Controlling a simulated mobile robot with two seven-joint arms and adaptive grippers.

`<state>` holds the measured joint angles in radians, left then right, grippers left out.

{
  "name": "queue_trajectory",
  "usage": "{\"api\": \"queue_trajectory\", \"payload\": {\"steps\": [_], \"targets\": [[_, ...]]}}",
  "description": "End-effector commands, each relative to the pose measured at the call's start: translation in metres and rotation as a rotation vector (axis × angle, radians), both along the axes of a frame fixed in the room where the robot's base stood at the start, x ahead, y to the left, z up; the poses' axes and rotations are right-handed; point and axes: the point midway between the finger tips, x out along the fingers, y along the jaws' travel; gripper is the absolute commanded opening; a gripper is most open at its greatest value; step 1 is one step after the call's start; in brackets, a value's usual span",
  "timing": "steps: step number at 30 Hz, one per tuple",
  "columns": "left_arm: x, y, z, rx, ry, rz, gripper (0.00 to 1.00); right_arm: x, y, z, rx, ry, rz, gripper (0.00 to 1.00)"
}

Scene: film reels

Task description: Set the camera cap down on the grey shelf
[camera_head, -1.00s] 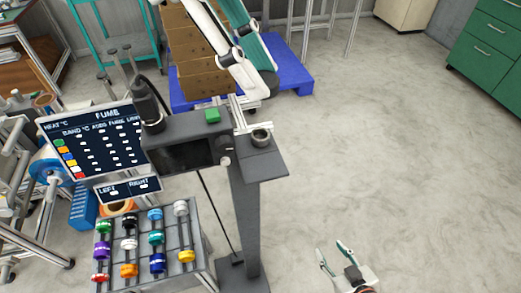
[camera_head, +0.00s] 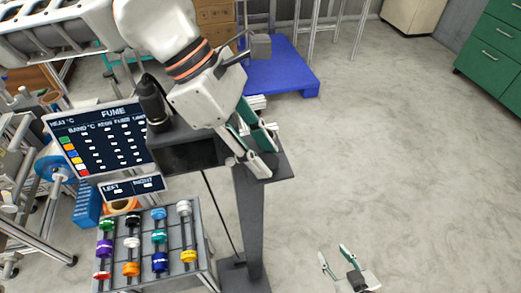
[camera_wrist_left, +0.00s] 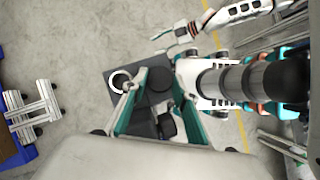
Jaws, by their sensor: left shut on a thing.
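My left gripper (camera_head: 264,150) reaches down over the grey shelf (camera_head: 284,166), the small dark plate on top of the post. The fingers hide the cap in the head view. The shelf also shows beneath it in the left wrist view (camera_wrist_left: 112,98); I cannot tell whether the cap touches it. My right gripper (camera_head: 336,257) is open and empty, low above the floor.
A black cylinder (camera_head: 154,101) stands left of my left arm, beside the FUME board (camera_head: 98,141). A rack of coloured spools (camera_head: 158,238) is in front. The floor at right is clear.

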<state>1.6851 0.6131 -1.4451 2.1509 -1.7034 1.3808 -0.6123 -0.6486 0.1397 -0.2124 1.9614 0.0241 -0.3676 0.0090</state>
Motion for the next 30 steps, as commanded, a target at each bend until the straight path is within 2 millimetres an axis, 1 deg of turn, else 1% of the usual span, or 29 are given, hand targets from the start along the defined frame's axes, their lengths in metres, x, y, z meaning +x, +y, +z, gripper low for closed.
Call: {"api": "queue_trajectory", "payload": {"steps": [2, 8, 11, 12, 23, 26, 29, 30], "targets": [[0.000, 0.000, -0.003, -0.001, -0.001, 0.000, 0.13, 0.000, 0.000, 0.000, 0.000, 0.000, 0.000, 0.40], [0.000, 0.000, -0.003, 0.000, -0.001, 0.000, 0.13, 0.000, 0.000, 0.000, 0.000, 0.000, 0.000, 0.40], [0.000, 0.000, -0.006, -0.001, 0.000, -0.001, 0.13, -0.001, 0.000, -0.003, -0.001, 0.002, 0.000, 0.40], [0.000, 0.000, -0.006, 0.000, -0.001, 0.000, 0.35, 0.000, 0.000, -0.002, -0.001, 0.000, 0.000, 0.40], [0.000, 0.000, -0.003, 0.000, -0.002, 0.000, 0.35, 0.002, 0.000, 0.002, -0.001, -0.006, 0.000, 0.40], [0.001, 0.002, 0.002, -0.002, -0.003, 0.002, 0.35, 0.002, 0.000, 0.003, 0.000, -0.005, -0.001, 0.40], [0.003, 0.010, 0.015, -0.002, -0.004, 0.004, 0.35, 0.001, 0.000, 0.001, 0.000, -0.003, 0.000, 0.40], [0.004, 0.014, 0.022, -0.002, -0.005, 0.004, 0.35, 0.001, 0.000, 0.000, -0.001, -0.002, 0.000, 0.40]]}}
